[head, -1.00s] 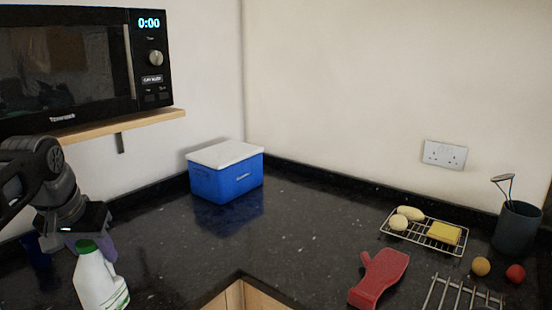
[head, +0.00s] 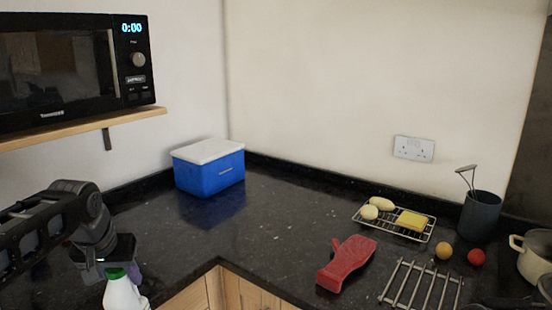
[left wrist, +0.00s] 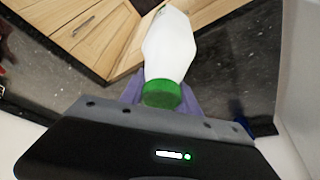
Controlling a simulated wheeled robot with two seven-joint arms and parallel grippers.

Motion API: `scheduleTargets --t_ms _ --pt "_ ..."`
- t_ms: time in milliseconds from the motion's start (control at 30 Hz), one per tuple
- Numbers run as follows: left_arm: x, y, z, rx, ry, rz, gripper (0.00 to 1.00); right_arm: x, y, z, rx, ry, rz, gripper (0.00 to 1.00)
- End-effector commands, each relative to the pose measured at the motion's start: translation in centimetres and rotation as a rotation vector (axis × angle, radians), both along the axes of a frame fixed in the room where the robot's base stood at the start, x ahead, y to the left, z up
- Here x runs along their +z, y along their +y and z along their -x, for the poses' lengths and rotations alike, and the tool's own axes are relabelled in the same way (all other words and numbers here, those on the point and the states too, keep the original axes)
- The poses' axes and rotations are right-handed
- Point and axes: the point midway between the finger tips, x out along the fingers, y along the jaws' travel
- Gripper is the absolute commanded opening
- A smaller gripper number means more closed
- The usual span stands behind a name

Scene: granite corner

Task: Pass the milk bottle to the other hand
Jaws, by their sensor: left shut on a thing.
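The milk bottle (head: 122,293) is white with a green cap. It stands out at the lower left of the head view, cap up, its lower part cut off by the frame. My left gripper (head: 104,272) is shut on it near the cap. In the left wrist view, the bottle (left wrist: 170,48) points away from my left gripper (left wrist: 160,97), with the purple fingers on both sides of the green cap end. A dark shape at the bottom right corner of the head view may be part of my right arm; its fingers cannot be made out.
A blue cool box (head: 209,172) with a white lid stands in the corner. A red mitt (head: 346,264), a metal rack (head: 421,285), a wire tray (head: 416,236) with food, a utensil pot (head: 480,216) and a cream pan (head: 535,262) are on the right. The microwave (head: 75,68) is on a shelf.

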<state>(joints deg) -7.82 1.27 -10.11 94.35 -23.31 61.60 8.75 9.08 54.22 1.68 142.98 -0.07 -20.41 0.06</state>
Motion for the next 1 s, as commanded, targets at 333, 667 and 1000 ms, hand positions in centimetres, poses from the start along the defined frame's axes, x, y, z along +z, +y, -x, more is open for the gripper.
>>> scheduleTargets --t_ms 333,667,1000 --pt "-12.1 -8.1 -1.3 -0.08 0.008 0.0 0.0 0.0 0.0 0.0 0.0 0.0 0.0 0.36" --pt "-18.3 -13.2 0.3 -0.14 -0.001 0.001 0.0 0.0 0.0 0.0 0.0 0.0 0.0 0.36" --pt "-18.4 -13.3 0.4 -0.14 -0.002 0.001 0.0 0.0 0.0 0.0 0.0 0.0 0.0 0.36"
